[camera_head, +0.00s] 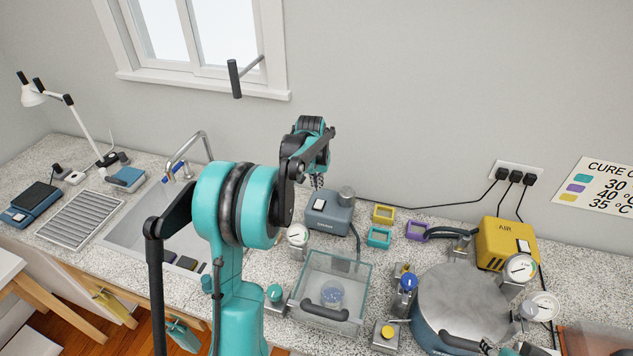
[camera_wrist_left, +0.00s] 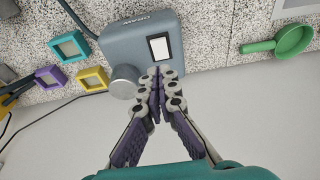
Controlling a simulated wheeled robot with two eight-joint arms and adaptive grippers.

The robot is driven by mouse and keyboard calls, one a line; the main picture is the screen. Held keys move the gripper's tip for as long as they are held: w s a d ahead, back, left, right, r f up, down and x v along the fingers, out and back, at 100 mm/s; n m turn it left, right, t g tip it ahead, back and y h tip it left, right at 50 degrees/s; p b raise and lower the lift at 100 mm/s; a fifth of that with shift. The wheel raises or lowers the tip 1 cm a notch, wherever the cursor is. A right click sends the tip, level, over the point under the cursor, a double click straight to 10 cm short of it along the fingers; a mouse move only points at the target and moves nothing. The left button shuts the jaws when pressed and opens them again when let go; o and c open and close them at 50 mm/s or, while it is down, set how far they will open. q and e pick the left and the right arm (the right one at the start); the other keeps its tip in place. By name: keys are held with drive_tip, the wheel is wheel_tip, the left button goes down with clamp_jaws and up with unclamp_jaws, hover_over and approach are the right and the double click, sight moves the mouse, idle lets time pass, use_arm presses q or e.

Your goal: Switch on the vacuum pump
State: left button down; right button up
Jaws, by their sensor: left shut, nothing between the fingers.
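The vacuum pump (camera_head: 330,213) is a grey-blue box on the counter behind the clear vacuum chamber (camera_head: 333,285). It has a round metal cylinder on top. In the left wrist view the pump (camera_wrist_left: 128,45) fills the top middle, with a white rocker switch (camera_wrist_left: 159,48) in a dark frame on its face. My left gripper (camera_head: 317,184) is above the pump, pointing down. In the wrist view the left gripper (camera_wrist_left: 158,76) is shut and empty, its tips just beside the switch. I cannot tell whether they touch it.
Yellow (camera_head: 383,214), teal (camera_head: 379,237) and purple (camera_head: 417,230) frames lie right of the pump. A yellow AIR box (camera_head: 507,243) and a large metal pot (camera_head: 460,305) stand further right. The sink is left. A green ladle-like item (camera_wrist_left: 285,43) shows in the wrist view.

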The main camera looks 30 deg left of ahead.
sight(318, 207)
use_arm(q)
drive_tip(key=x, duration=0.5)
drive_tip(key=s+b+x, duration=0.1)
drive_tip(key=x, duration=0.1)
drive_tip(key=shift+d+f, duration=0.1)
drive_tip(key=shift+f, duration=0.8)
drive_tip(key=shift+s+f+b, duration=0.25)
drive_tip(key=shift+f+b, duration=0.35)
drive_tip(key=shift+b, duration=0.15)
drive_tip(key=shift+r, duration=0.15)
drive_tip(key=shift+w, duration=0.1)
drive_tip(key=shift+w+r+p, duration=0.3)
drive_tip(key=shift+w+r, duration=0.05)
drive_tip(key=shift+w, duration=0.3)
